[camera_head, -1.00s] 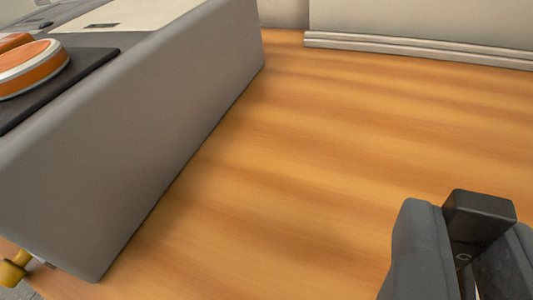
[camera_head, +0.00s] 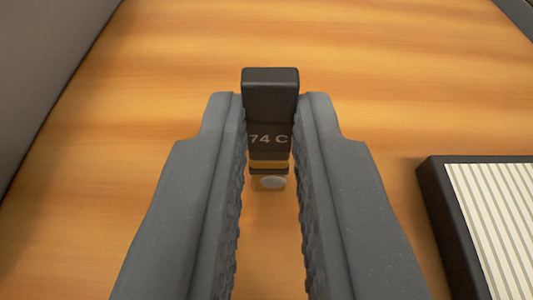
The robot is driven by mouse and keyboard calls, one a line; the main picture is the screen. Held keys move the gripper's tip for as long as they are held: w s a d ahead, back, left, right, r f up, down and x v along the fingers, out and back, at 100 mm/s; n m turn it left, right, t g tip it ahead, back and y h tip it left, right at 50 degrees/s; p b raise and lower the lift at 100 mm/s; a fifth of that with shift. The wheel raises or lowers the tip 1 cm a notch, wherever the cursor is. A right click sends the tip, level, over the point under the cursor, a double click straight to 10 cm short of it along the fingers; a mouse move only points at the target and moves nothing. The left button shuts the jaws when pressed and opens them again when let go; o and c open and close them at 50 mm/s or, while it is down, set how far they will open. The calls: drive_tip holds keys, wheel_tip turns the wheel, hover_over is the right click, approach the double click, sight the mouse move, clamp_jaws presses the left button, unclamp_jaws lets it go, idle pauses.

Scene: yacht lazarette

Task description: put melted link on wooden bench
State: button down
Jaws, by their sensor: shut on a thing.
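My gripper (camera_head: 271,130) is in the middle of the view, its two grey fingers shut on the melted link (camera_head: 270,92). The link is a small dark block marked "74 C", with a yellowish-brown band and a pale round spot at its lower end. It sits between the fingertips. Beneath and beyond it spreads an orange-brown wood-grained surface (camera_head: 390,75), which may be the wooden bench; I cannot tell for sure. The gap between link and surface is hard to judge.
A dark-framed panel with pale ribbed stripes (camera_head: 500,220) lies at the right. A grey wall-like side (camera_head: 45,70) bounds the left. A dark edge (camera_head: 518,14) shows at the top right corner. The wood around the link is clear.

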drive_tip(key=c, duration=1.4)
unclamp_jaws()
drive_tip(key=shift+c, duration=0.2)
drive_tip(key=shift+s+r, duration=0.25)
drive_tip(key=shift+s, duration=0.15)
drive_tip(key=p+v, duration=0.1)
drive_tip(key=v, duration=0.7)
drive_tip(key=shift+s+r, duration=0.1)
drive_tip(key=shift+s, duration=0.25)
drive_tip(key=shift+b+v, duration=0.45)
drive_tip(key=shift+v, duration=0.75)
